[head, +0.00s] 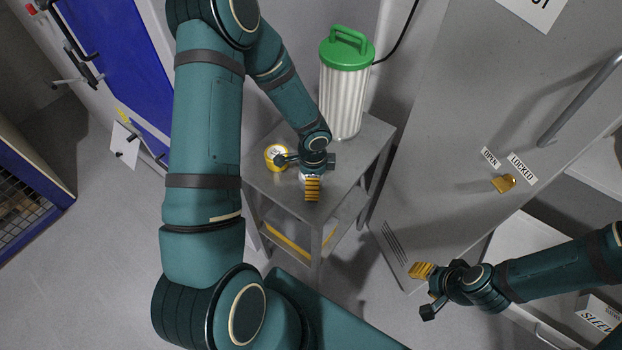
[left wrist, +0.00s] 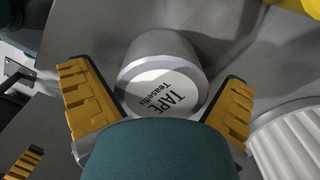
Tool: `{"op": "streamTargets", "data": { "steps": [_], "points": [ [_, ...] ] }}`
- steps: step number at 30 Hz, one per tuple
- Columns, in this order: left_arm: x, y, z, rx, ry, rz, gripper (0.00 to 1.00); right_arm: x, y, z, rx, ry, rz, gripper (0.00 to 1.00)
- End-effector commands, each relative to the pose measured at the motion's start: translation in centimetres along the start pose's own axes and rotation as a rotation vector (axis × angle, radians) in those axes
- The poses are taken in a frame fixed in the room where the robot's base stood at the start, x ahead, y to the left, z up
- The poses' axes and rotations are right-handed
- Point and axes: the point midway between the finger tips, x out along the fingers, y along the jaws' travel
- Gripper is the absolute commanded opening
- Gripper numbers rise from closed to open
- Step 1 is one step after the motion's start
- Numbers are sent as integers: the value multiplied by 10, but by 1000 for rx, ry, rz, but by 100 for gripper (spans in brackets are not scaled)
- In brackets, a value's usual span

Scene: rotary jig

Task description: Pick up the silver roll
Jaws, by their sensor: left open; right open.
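The silver roll (left wrist: 160,75) has a white end face printed "TAPE Tesseflix". In the left wrist view it stands between the two yellow-padded fingers of my left gripper (left wrist: 156,98), which is open around it. The jaws are not closed on it. In the head view my left gripper (head: 312,186) is over the top of a small grey metal stand (head: 352,168) and hides most of the roll. My right gripper (head: 425,291) is open and empty at the lower right, in front of the grey cabinet.
A yellow roll (head: 275,155) stands on the same stand, left of my left gripper. A white ribbed canister with a green lid (head: 345,85) stands at the stand's back. A grey cabinet door (head: 450,130) rises to the right. Bare floor lies at the left.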

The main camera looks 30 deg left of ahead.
Motion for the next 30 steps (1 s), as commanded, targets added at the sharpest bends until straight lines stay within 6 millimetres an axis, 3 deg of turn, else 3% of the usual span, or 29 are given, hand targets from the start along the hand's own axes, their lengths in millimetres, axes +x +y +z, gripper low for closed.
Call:
{"op": "streamTargets", "data": {
  "steps": [3,5,9,10,23,30],
  "points": [
    [-1,0,0,0,0,-1,100,0,0,0,0,0,0,47],
    [-1,0,0,0,0,-1,82,0,0,0,0,0,0,47],
    [-1,0,0,0,0,0,36,0,0,0,0,0,0,47],
    [-1,0,0,0,0,-1,33,0,0,0,0,1,0,47],
    [-4,-1,0,0,0,-2,30,-1,0,-1,0,1,0,47],
    [-43,-1,0,-1,2,-5,30,-11,-4,-5,3,10,1,47]
  ]
}}
